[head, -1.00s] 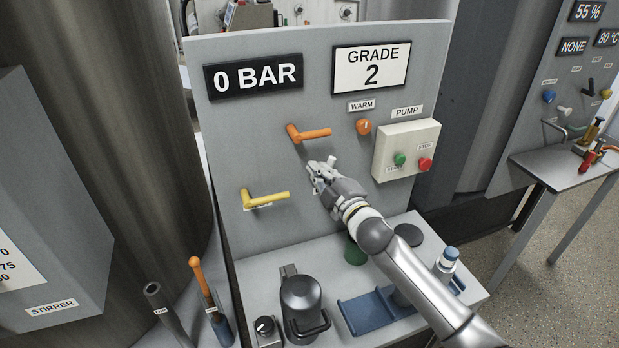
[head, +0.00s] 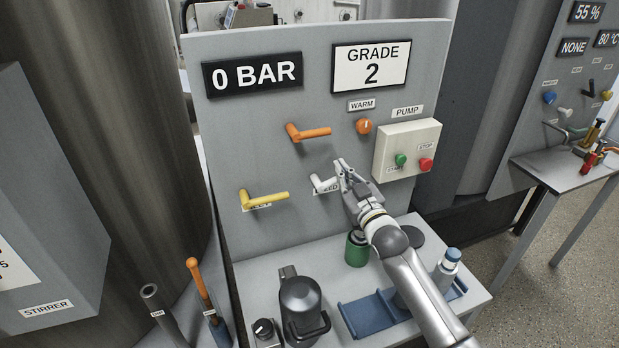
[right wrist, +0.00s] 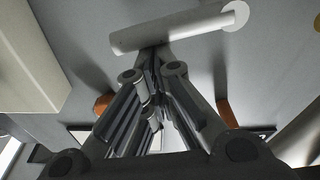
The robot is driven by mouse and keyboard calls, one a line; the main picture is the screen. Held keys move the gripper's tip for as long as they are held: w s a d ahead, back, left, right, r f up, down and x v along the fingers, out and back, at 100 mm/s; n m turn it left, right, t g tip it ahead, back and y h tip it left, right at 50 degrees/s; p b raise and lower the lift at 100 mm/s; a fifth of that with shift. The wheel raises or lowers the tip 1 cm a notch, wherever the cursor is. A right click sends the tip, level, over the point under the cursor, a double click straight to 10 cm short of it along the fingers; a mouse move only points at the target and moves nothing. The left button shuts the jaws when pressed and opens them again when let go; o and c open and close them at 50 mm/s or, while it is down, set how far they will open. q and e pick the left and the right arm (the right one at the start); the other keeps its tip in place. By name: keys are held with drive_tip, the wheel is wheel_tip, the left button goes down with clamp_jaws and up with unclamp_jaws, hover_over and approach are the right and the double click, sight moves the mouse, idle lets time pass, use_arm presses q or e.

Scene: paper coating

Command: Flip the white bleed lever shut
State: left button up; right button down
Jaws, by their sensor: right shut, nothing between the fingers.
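The white bleed lever (head: 324,184) sits on the grey upright panel, its handle lying roughly level and pointing right from its pivot. Its label below is partly covered; only the last letters show. My right gripper (head: 343,170) is shut and empty at the handle's right end, hiding part of it. In the right wrist view the white lever (right wrist: 175,32) lies across the top, with its round pivot end at the right. The closed fingertips (right wrist: 152,62) are right by the handle; I cannot tell if they touch. My left gripper is not in view.
An orange lever (head: 308,133) is above and a yellow lever (head: 265,198) is to the left. The pump box (head: 405,149) with green and red buttons is close to the right of my gripper. A green container (head: 356,250) and a dark jug (head: 301,305) stand on the shelf below.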

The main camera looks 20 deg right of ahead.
drive_tip(key=shift+d+f+m+h, duration=0.25)
drive_tip(key=shift+f+m, duration=0.15)
drive_tip(key=shift+m, duration=0.4)
drive_tip(key=shift+d+f+m+h, duration=0.15)
drive_tip(key=shift+d+f+m, duration=0.2)
drive_tip(key=shift+m, duration=0.45)
drive_tip(key=shift+f, duration=0.15)
drive_tip(key=shift+a, duration=0.1)
wheel_tip(320, 180, up, 5)
drive_tip(key=w+p, duration=0.1)
drive_tip(key=p, duration=0.3)
drive_tip(key=s+f+b, duration=0.2)
drive_tip(key=s+b, duration=0.2)
drive_tip(key=s, duration=0.6)
drive_tip(key=shift+d+f, duration=0.15)
drive_tip(key=shift+d, duration=0.05)
